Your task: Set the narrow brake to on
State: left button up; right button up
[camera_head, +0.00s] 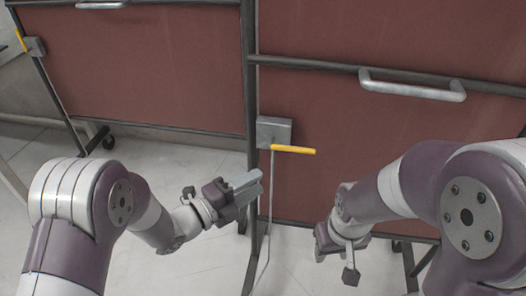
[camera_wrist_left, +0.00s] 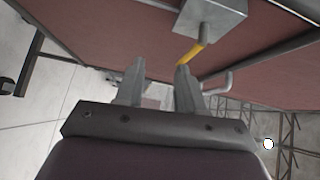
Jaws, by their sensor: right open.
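A grey brake box (camera_head: 274,131) is on the dark frame at the middle of the head view, with a yellow lever (camera_head: 294,150) pointing right, roughly level. The box (camera_wrist_left: 212,18) and lever (camera_wrist_left: 194,52) also show in the left wrist view. A second grey box (camera_head: 36,46) with a tilted yellow lever (camera_head: 20,39) is at the far left. I cannot tell which is the narrow brake. My left gripper (camera_head: 248,185) is left of and below the middle lever. Its fingers (camera_wrist_left: 157,88) are apart and empty. My right gripper (camera_head: 336,262) is open and empty, lower right.
Red-brown panels (camera_head: 145,65) in dark frames stand ahead. A grey handle (camera_head: 412,88) sticks out at the upper right. A thin grey rod (camera_head: 270,205) hangs below the middle box. Pale floor (camera_head: 150,270) is clear between my arms.

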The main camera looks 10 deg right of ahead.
aim_at(302, 148)
pick_arm(q)
jog(key=w+d+r+m, duration=0.1)
jog(key=d, duration=0.3)
jog(key=w+d+r+m+h+b, duration=0.1)
jog(key=w+d+r, duration=0.1)
jog(key=d, duration=0.2)
jog(key=w+d+r+m+h, duration=0.1)
jog(key=d+r, duration=0.1)
jog(key=d, duration=0.2)
jog(key=shift+w+r, duration=0.15)
jog(key=shift+w, duration=0.2)
grip_shut()
